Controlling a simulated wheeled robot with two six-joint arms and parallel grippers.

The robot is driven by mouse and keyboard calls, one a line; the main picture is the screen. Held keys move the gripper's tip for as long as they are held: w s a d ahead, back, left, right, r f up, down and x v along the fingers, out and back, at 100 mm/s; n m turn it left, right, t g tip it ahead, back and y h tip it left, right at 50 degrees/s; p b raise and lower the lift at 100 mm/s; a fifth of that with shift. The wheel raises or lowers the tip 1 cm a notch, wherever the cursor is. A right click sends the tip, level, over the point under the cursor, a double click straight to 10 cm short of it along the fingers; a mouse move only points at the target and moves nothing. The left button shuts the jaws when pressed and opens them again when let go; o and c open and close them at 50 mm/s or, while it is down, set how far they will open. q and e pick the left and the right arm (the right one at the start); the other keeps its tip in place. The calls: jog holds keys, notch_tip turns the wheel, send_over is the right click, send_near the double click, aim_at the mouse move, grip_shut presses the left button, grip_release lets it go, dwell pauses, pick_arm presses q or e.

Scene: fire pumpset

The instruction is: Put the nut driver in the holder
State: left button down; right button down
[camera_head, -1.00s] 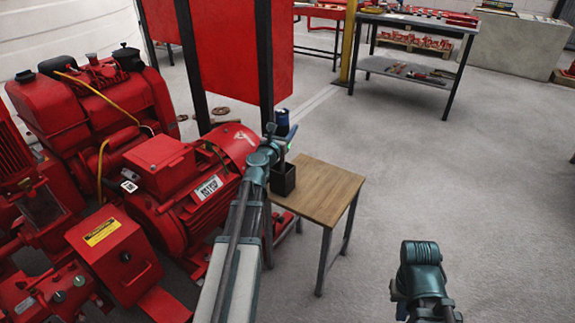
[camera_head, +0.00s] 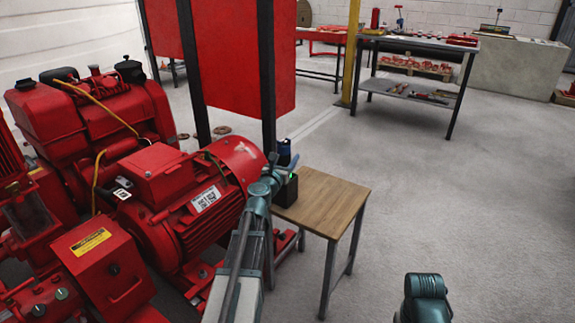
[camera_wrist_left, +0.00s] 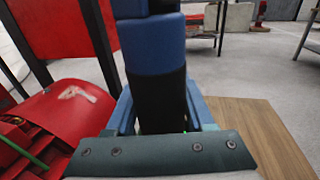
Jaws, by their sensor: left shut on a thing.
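The nut driver (camera_wrist_left: 157,45), with a blue and black handle, stands upright between the fingers of my left gripper (camera_wrist_left: 160,115) in the left wrist view. The left gripper is shut on it. In the head view my left gripper (camera_head: 280,177) is low at the black box-shaped holder (camera_head: 288,191), which stands on a small wooden table (camera_head: 325,198). The gripper hides part of the holder and most of the nut driver. I cannot tell how deep the driver's lower end is in the holder. Of my right arm, only a teal link shows.
The red pumpset (camera_head: 165,205) fills the left side, close to my left arm. A red panel (camera_head: 235,55) on dark posts stands behind the small table. The floor to the right is clear, up to a grey workbench (camera_head: 415,43) at the back.

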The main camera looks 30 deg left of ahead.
pick_arm(q)
jog(key=shift+r, duration=0.1)
jog(key=shift+f, duration=0.2)
jog(key=shift+c, duration=1.4)
grip_release()
jog(key=shift+r, duration=0.2)
jog(key=s+d, duration=0.1)
jog(key=s, duration=1.1)
jog(key=shift+d, duration=0.4)
jog(key=shift+w, duration=0.1)
